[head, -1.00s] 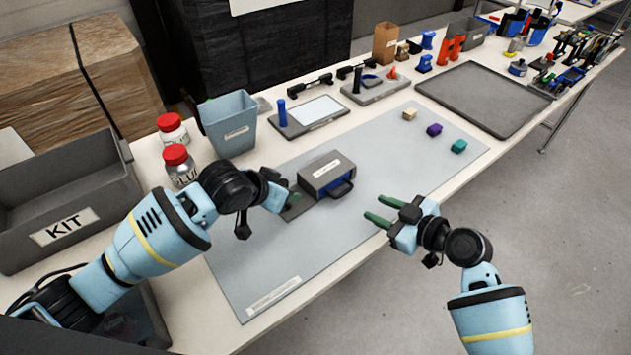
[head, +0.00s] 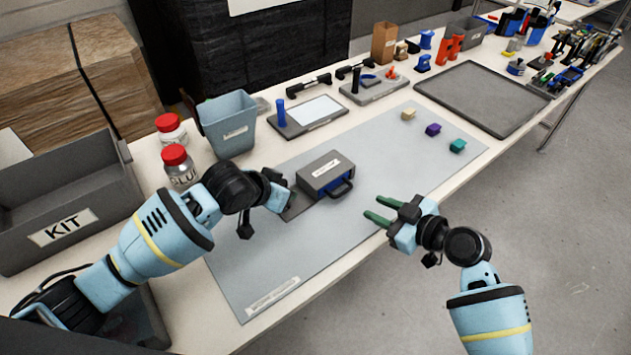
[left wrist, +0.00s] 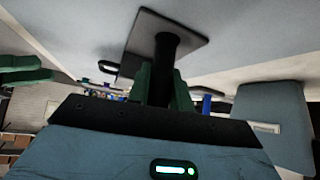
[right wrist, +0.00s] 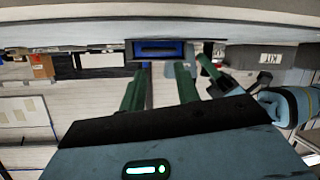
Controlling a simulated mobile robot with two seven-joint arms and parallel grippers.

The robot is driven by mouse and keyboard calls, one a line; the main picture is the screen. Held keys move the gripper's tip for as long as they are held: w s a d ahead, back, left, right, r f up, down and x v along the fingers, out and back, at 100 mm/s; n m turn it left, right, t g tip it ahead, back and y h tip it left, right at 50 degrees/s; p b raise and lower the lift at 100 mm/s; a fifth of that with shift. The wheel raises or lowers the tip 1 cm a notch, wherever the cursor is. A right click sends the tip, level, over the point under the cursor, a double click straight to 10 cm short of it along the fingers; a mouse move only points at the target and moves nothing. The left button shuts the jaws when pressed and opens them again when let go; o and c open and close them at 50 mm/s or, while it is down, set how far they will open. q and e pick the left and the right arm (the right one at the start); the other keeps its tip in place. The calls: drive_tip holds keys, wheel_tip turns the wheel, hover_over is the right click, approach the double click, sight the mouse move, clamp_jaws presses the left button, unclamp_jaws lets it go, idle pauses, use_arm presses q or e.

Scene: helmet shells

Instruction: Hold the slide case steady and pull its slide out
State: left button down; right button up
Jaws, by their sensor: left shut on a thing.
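The grey slide case (head: 325,170) sits on the pale mat, with a label on top. Its blue slide (head: 336,186) shows at the front under a dark handle (head: 343,188); it appears pushed in. A dark base plate (head: 294,210) extends left of the case. My left gripper (left wrist: 160,85) is shut on a black post (left wrist: 165,55) rising from that plate. My right gripper (head: 377,209) is open and empty, to the right of and below the case, apart from it. In the right wrist view, the blue slide front (right wrist: 160,49) lies beyond the open fingers.
Small beige (head: 408,114), purple (head: 433,130) and teal (head: 457,146) blocks lie on the mat's far right. A blue bin (head: 228,125), red-capped bottles (head: 180,165) and a KIT box (head: 65,200) stand on the left. The mat (head: 300,255) in front is clear.

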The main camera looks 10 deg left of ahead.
sight(342, 192)
drive_tip(key=a+n+g, duration=0.1)
drive_tip(key=a, duration=0.1)
drive_tip(key=w+a+r+n+g, duration=0.1)
drive_tip(key=a+n, duration=0.1)
drive_tip(key=a+r+n+g, duration=0.1)
drive_tip(key=a+n, duration=0.1)
drive_tip(key=shift+w+a+g, duration=0.1)
drive_tip(key=shift+w+g, duration=0.2)
drive_tip(key=shift+w, duration=0.1)
drive_tip(key=a+n+g+h, duration=0.1)
drive_tip(key=a+r+n, duration=0.1)
drive_tip(key=n, duration=0.1)
drive_tip(key=w+a+r+n+g+h, duration=0.1)
drive_tip(key=n, duration=0.1)
drive_tip(key=shift+g+h, duration=0.3)
wheel_tip(342, 192, up, 7)
drive_tip(key=w+d+n+g+h, duration=0.1)
drive_tip(key=w+d+n+h, duration=0.15)
drive_tip(key=n+h, duration=0.35)
drive_tip(key=shift+m+h, duration=0.4)
drive_tip(key=f, duration=0.4)
drive_tip(key=a+f, duration=0.1)
drive_tip(key=f, duration=0.3)
drive_tip(key=w+f, duration=0.1)
drive_tip(key=f, duration=0.2)
drive_tip(key=shift+a+f, duration=0.3)
drive_tip(key=shift+f, duration=0.1)
clamp_jaws()
